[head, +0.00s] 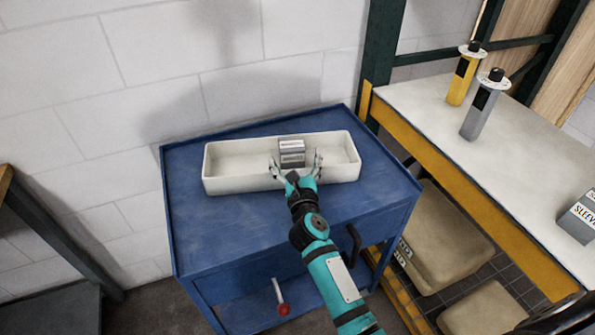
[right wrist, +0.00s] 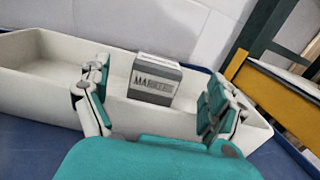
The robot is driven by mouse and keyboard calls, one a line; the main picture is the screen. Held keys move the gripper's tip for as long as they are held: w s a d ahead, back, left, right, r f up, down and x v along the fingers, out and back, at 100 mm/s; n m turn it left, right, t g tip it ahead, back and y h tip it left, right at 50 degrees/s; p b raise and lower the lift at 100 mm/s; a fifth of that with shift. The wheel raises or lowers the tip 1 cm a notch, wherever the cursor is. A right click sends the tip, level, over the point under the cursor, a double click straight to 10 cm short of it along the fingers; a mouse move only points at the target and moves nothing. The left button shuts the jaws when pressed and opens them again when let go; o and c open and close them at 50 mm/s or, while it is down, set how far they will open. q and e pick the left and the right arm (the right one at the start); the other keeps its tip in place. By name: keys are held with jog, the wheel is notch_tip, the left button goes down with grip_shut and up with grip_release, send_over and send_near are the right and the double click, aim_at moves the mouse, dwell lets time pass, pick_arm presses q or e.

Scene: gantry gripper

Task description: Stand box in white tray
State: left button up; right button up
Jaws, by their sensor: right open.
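A grey box (head: 292,155) with a printed label stands in the white tray (head: 235,179), near the middle of its length. In the right wrist view the box (right wrist: 153,82) looks upright and its label seems to read "MARKERS". The white tray (right wrist: 40,95) lies on the blue cart top. My right gripper (head: 297,163) is open at the near side of the tray. Its fingers (right wrist: 155,105) stand to the left and right of the box with a gap on each side. My left gripper is not in view.
The blue cart (head: 205,222) has bare top around the tray. A white workbench (head: 440,111) at right carries a yellow tool (head: 463,80), a grey tool (head: 484,105) and a box marked "SLEEVE" (head: 580,218). A brick wall (head: 150,90) stands behind the cart.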

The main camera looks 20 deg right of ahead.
jog(key=v, duration=0.5)
jog(key=shift+s+a, duration=0.1)
jog(key=shift+s, duration=0.15)
